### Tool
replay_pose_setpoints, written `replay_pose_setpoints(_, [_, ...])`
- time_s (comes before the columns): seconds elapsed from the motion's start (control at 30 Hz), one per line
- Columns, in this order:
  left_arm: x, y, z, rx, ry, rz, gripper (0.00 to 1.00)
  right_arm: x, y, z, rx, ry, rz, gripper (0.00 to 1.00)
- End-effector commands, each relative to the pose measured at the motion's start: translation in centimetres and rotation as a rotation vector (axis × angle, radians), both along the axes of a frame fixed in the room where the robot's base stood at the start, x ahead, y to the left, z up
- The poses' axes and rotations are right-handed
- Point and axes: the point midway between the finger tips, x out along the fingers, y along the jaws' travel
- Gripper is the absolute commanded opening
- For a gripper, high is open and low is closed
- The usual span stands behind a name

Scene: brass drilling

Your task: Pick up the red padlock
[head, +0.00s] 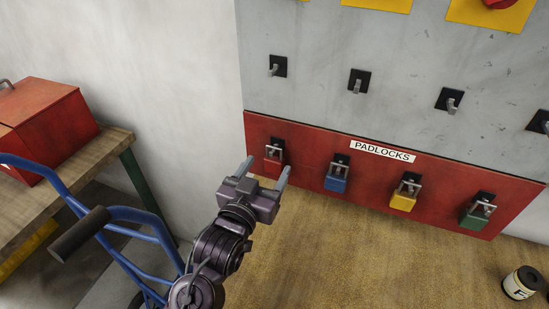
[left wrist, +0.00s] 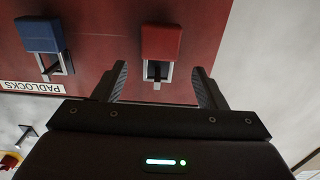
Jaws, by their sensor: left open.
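The red padlock (head: 272,168) hangs by its shackle from a black hook plate at the left end of a red board labelled PADLOCKS (head: 383,151). In the left wrist view the red padlock (left wrist: 161,43) appears upside down, with its grey shackle between and beyond my fingertips. My left gripper (head: 266,168) is open and points at the red padlock; its fingers (left wrist: 160,80) stand apart on either side, and I see no contact. My right gripper is not in view.
Blue (head: 337,178), yellow (head: 404,197) and green (head: 475,215) padlocks hang to the right on the board. A wooden bench (head: 70,209) with a red toolbox (head: 45,128) and a blue hand truck (head: 147,216) stand left. A small jar (head: 521,283) is at lower right.

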Motion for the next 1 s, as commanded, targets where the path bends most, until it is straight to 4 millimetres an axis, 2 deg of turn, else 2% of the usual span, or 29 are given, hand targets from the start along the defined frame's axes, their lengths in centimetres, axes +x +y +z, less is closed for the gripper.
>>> replay_pose_setpoints(0.03, [0.8, -0.5, 0.5, -0.001, -0.002, 0.001, 0.65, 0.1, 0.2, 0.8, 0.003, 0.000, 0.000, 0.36])
replay_pose_setpoints(0.2, [2.5, -1.2, 0.2, 0.001, 0.000, 0.000, 0.65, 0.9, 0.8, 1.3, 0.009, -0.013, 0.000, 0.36])
replay_pose_setpoints(0.47, [2.8, -1.4, 0.0, 0.000, 0.000, -0.001, 0.65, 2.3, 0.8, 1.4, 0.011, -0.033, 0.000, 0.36])
replay_pose_setpoints(0.87, [2.8, -1.3, 0.0, 0.000, 0.000, 0.000, 0.14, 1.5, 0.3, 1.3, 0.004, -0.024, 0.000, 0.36])
replay_pose_setpoints(1.0, [2.8, -1.3, 0.1, 0.000, -0.001, 0.000, 0.13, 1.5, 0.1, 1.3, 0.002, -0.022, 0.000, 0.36])
